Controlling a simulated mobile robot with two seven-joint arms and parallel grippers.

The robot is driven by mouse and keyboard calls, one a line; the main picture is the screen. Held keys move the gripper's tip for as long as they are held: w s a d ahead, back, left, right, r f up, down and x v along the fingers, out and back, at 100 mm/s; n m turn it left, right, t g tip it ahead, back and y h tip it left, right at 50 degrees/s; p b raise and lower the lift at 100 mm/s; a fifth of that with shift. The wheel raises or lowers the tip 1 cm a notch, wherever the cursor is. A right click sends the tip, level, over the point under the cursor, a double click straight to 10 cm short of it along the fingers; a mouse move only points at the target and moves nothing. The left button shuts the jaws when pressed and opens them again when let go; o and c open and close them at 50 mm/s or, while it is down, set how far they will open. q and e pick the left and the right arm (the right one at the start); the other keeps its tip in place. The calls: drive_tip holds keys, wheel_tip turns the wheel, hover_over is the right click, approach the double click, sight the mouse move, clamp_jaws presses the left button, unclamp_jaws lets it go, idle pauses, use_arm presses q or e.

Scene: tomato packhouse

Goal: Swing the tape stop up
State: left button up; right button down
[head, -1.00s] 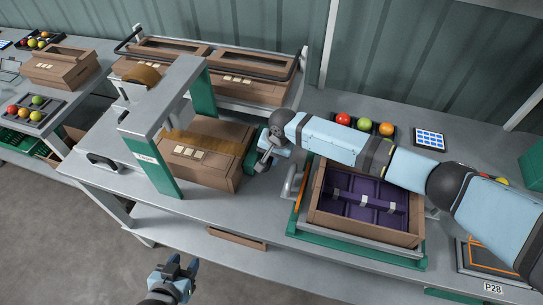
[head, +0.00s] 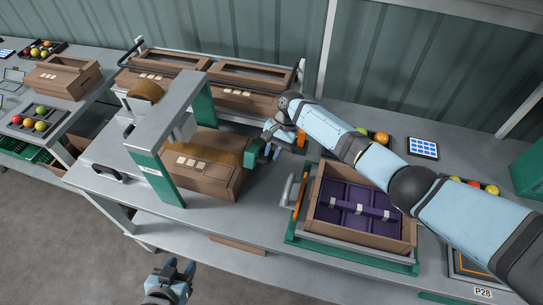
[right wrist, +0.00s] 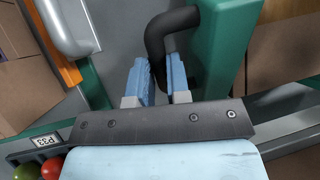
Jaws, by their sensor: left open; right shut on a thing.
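The tape stop appears to be the green plate with a black bent handle beside the brown box (head: 200,181) under the tape machine (head: 158,135). The green plate (head: 251,152) stands at the box's right end in the head view. In the right wrist view, the black handle (right wrist: 170,22) curves down between my right fingers, next to the green plate (right wrist: 226,45). My right gripper (head: 270,141) is shut on this handle; it also shows in the right wrist view (right wrist: 158,80). My left gripper (head: 174,270) is open and empty, low in front of the bench.
A brown crate with a purple divided insert (head: 345,230) sits on a green-edged stand to the right. A grey bar handle (head: 287,190) rises at its left side. Brown boxes (head: 247,97) stand in a rack behind. Some bare bench lies in front of the brown box.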

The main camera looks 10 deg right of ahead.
drive_tip(key=shift+w+d+r+g, duration=0.15)
drive_tip(key=shift+w+r+g, duration=0.2)
drive_tip(key=shift+g, duration=0.15)
drive_tip(key=c, duration=1.1)
unclamp_jaws()
drive_tip(key=shift+r, duration=0.1)
drive_tip(key=b+v, duration=0.2)
drive_tip(key=v, duration=1.1)
drive_tip(key=shift+d+r, duration=0.15)
drive_tip(key=shift+d, duration=0.25)
